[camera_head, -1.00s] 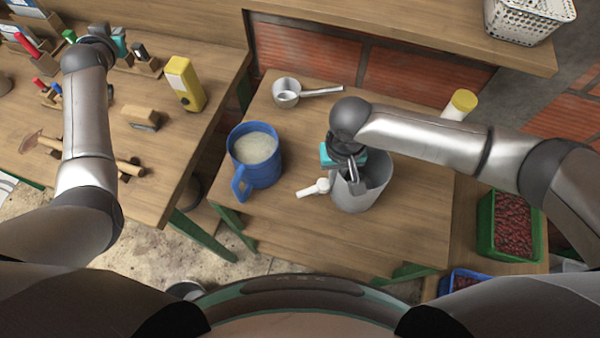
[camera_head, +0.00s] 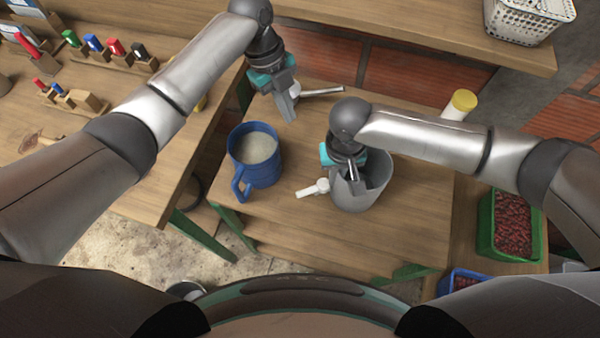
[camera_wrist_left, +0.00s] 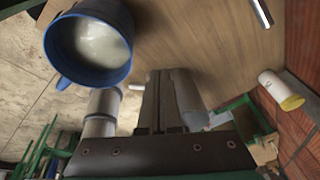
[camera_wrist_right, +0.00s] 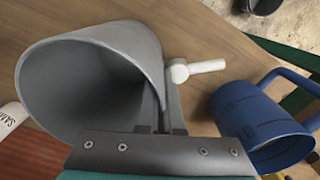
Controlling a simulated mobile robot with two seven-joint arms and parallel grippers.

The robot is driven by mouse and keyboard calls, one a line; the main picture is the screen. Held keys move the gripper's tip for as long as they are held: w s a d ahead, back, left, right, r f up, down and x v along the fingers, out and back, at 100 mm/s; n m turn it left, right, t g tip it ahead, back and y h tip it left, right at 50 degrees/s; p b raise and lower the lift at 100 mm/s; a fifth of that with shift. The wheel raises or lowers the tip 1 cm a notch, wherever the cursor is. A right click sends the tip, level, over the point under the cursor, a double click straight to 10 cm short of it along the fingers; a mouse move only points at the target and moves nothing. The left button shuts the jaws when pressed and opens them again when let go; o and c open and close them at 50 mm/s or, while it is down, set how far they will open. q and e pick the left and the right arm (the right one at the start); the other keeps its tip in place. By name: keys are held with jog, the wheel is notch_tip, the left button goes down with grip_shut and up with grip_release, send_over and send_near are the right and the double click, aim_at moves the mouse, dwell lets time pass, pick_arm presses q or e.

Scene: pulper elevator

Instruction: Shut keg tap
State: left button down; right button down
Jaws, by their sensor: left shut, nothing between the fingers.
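The grey keg (camera_head: 378,197), an open-topped tapered vessel, stands on the middle table. Its white tap (camera_head: 312,189) sticks out to the left; in the right wrist view the tap (camera_wrist_right: 200,68) has a round body and a lever pointing right. My right gripper (camera_head: 354,180) is at the keg's rim on the tap side, its fingers on either side of the wall. The right wrist view shows the keg (camera_wrist_right: 85,75) beside those fingers. My left gripper (camera_head: 290,113) is shut and empty, above the table by the saucepan, apart from the tap.
A blue mug (camera_head: 262,177) with pale contents stands left of the tap. A metal saucepan (camera_head: 322,92) is partly hidden behind my left gripper. A yellow-capped jar (camera_head: 461,103) stands at the back right. Green (camera_head: 483,240) and blue crates hold red berries at right.

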aim_at(312, 190)
pick_arm(q)
jog(key=s+f+m, duration=0.1)
jog(key=s+f, duration=0.1)
jog(key=f, duration=0.1)
jog(key=s+d+f+m+g+y, duration=0.1)
jog(key=s+f, duration=0.1)
jog(key=f, duration=0.1)
jog(key=s+f+m, duration=0.1)
jog(key=s+f, duration=0.1)
jog(key=f, duration=0.1)
jog(key=shift+s+d+f+g, duration=0.15)
jog(key=shift+s+f+g, duration=0.1)
jog(key=shift+s+g, duration=0.15)
jog(key=shift+s+d+f, duration=0.15)
jog(key=shift+s+d, duration=0.1)
jog(key=shift+s, duration=0.4)
jog(key=shift+s+d+f, duration=0.15)
jog(key=shift+s+d, duration=0.1)
jog(key=shift+s, duration=0.35)
jog(key=shift+s+d+f, duration=0.1)
jog(key=shift+s+d, duration=0.1)
jog(key=shift+s, duration=0.25)
